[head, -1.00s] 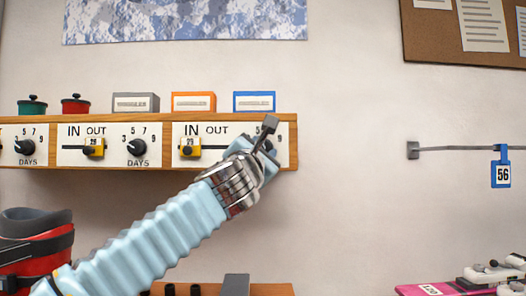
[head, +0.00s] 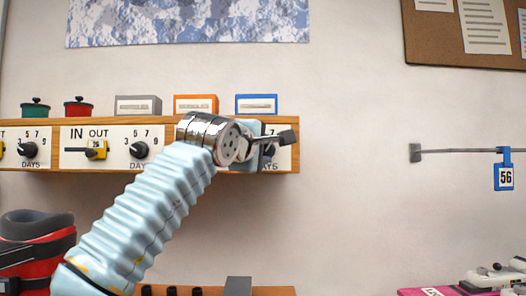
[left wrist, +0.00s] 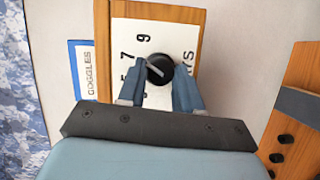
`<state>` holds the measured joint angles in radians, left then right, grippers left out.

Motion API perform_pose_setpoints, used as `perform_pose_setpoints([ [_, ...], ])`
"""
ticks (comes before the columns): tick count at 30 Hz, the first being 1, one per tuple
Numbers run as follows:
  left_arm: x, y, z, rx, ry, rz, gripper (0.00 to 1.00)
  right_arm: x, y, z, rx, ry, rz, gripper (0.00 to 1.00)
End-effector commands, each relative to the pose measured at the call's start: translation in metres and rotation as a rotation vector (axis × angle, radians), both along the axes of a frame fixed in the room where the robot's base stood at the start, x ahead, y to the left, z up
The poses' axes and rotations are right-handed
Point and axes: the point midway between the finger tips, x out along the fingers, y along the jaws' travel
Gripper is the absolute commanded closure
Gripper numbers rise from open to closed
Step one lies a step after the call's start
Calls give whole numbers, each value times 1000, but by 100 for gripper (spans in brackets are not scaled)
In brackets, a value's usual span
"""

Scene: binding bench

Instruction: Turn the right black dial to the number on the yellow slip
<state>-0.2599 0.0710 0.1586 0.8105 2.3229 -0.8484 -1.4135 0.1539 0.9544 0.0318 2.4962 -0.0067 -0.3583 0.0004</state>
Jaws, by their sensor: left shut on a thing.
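The right black dial (left wrist: 160,69) sits on a white panel (left wrist: 120,33) in the wood-framed shelf front. In the left wrist view the fingers of my left gripper (left wrist: 160,88) are closed on its sides. The dial's pale pointer line lies slanted; the printed 7 and 9 are near it, but its exact reading is unclear. My right gripper is not in view.
A middle dial (head: 138,150) and a left dial (head: 27,150) sit along the shelf. Grey, orange and blue label boxes (head: 256,104) and two small pots (head: 77,107) stand on top. A rail with a blue 56 tag (head: 504,176) is at right. The wall between is bare.

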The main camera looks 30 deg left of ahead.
Motion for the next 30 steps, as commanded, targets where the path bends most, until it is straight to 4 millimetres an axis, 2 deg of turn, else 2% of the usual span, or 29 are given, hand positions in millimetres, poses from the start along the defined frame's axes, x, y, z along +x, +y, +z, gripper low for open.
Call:
perform_pose_setpoints([
  [12,-1,-7,10,254,126,-5,96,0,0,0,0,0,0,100],
  [15,-2,-10,15,293,133,-6,92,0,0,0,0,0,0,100],
  [18,-2,-9,15,314,148,-6,89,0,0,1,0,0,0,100],
  [23,-2,-5,10,327,173,-5,96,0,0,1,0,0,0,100],
  [30,-1,-2,5,331,193,-5,96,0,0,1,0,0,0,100],
])
